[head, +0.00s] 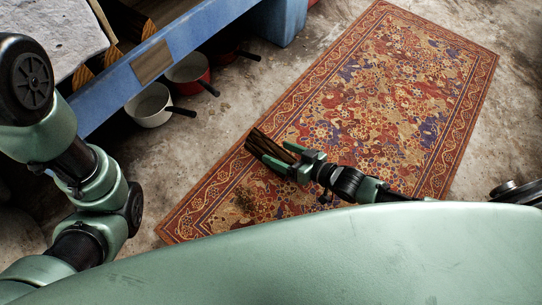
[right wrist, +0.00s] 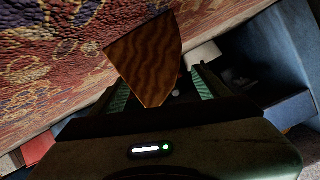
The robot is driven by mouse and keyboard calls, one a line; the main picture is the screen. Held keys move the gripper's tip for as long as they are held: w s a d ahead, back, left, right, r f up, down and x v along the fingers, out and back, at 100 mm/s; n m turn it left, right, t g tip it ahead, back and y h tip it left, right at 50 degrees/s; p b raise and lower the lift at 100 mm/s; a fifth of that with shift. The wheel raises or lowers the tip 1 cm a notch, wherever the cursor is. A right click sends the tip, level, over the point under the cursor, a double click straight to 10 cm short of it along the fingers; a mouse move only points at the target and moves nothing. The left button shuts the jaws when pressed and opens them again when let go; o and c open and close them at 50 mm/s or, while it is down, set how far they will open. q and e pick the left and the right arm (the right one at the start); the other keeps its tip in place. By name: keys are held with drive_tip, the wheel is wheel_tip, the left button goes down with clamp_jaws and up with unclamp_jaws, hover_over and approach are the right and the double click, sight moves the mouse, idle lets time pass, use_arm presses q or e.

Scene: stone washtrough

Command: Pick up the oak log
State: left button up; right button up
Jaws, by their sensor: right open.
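An oak log (head: 265,145), a split wedge with dark bark, shows at the jaws of my right gripper (head: 276,153) above the patterned rug. In the right wrist view the log's wavy-grained end face (right wrist: 146,58) stands between the two green-padded fingers of my right gripper (right wrist: 162,88). The jaws are open around the log; I cannot tell whether either finger touches it. The log's far part is hidden in the wrist view. My left arm comes in at the left of the head view, but its gripper is out of the picture.
The rug (head: 400,90) lies flat on the stone floor. A blue bench (head: 205,35) stands at the upper left, with more split wood pieces (head: 106,57) on it. A white pan (head: 149,106) and a red pan (head: 190,70) sit beneath its edge.

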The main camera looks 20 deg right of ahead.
drive_tip(key=shift+w+a+f, duration=0.15)
drive_tip(key=shift+w+a, duration=0.25)
drive_tip(key=shift+w, duration=0.05)
clamp_jaws()
